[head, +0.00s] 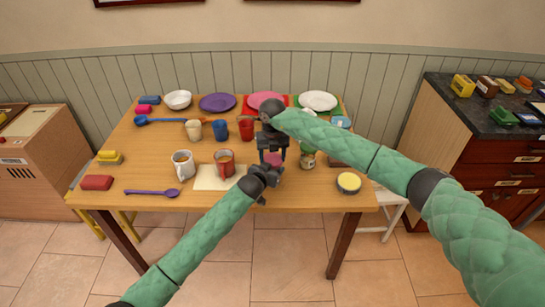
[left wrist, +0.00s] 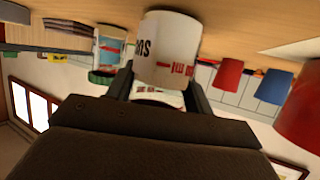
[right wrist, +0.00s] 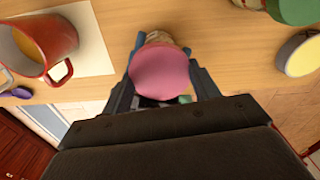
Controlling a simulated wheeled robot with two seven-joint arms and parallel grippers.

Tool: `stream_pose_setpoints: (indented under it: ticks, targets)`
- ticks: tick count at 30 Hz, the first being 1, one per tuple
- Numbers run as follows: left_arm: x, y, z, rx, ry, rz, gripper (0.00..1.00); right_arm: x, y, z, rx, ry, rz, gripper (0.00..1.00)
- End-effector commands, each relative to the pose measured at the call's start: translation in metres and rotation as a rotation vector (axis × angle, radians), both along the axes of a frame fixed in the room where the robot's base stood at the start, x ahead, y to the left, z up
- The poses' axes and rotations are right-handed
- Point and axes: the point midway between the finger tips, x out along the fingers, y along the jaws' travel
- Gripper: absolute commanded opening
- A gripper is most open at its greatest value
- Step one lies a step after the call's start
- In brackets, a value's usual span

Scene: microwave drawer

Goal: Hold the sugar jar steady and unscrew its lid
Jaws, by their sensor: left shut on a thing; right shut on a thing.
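The sugar jar, a white jar with dark and red lettering (left wrist: 167,48), stands between the fingers of my left gripper (left wrist: 165,92), which is shut on its body. Its round pink lid (right wrist: 160,72) shows from above in the right wrist view, between the fingers of my right gripper (right wrist: 162,88), which is shut on it. In the head view my right gripper (head: 271,152) reaches down over the lid, and my left gripper (head: 270,168) comes in low from the front. The jar is mostly hidden there. Whether the lid has turned cannot be told.
A red mug (head: 225,163) on a pale mat (head: 208,184) and a white mug (head: 182,165) stand left of the jar. A green-lidded jar (head: 308,159) and a yellow-topped container (head: 348,182) stand right. Cups and plates fill the back; the front edge is close.

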Motion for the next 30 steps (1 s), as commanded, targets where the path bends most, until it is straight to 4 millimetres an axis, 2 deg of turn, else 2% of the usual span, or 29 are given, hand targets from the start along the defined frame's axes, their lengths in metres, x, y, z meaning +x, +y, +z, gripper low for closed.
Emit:
stream_pose_setpoints:
  ticks: [6,14,15,18,26,30]
  targets:
    - [0.0000,-0.0002,0.0003,0.000,-0.001,0.000,0.00,0.0002,-0.0004,0.0006,0.000,0.000,0.153,0.33]
    - [0.0000,-0.0002,0.0002,0.000,0.000,0.000,0.00,0.0001,-0.0005,0.0004,0.000,0.000,0.161,0.33]
    - [0.0000,-0.0002,0.0002,0.000,0.000,0.000,0.00,0.0001,-0.0005,0.0004,0.000,0.000,0.160,0.64]
    - [0.0000,-0.0001,0.0002,0.000,0.000,0.000,0.00,0.0001,-0.0005,0.0003,0.000,0.000,0.160,0.82]
    - [0.0001,-0.0003,0.0006,0.000,-0.001,0.000,0.00,-0.0002,-0.0002,0.0012,0.000,0.000,0.160,0.82]
    - [0.0001,-0.0001,0.0003,0.000,0.000,0.000,0.00,0.0001,-0.0002,0.0100,0.000,0.000,0.160,0.82]
